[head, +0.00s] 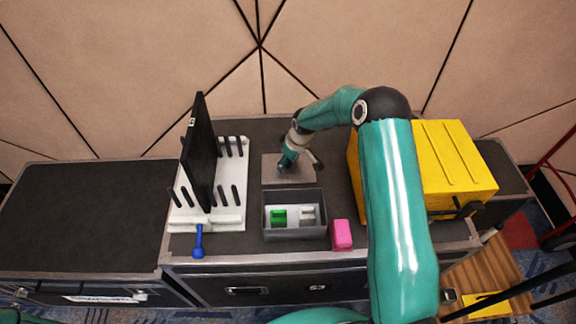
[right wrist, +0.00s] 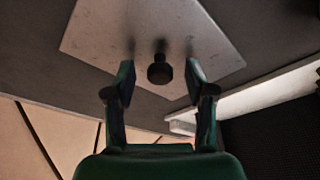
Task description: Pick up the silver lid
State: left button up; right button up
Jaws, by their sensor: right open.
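The silver lid (head: 271,175) is a flat grey plate lying on the dark case top, just behind the grey box (head: 293,235). In the right wrist view the lid (right wrist: 205,42) shows a black knob (right wrist: 160,72) in its middle. My right gripper (head: 290,166) is over the lid and hides part of it in the head view. In the right wrist view the gripper (right wrist: 160,78) is open, with one finger on each side of the knob and a gap to each. My left gripper is not in view.
The open grey box holds a green block (head: 278,216) and a white piece (head: 307,214). A pink block (head: 341,235) stands to its right. A white rack (head: 230,165) with black pegs and a dark panel (head: 200,150) is at left, a yellow case (head: 455,165) at right.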

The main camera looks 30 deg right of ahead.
jog(key=shift+w+f, duration=0.1)
jog(key=shift+f, duration=0.3)
jog(key=shift+c, duration=0.2)
grip_shut()
jog(key=shift+r, duration=0.1)
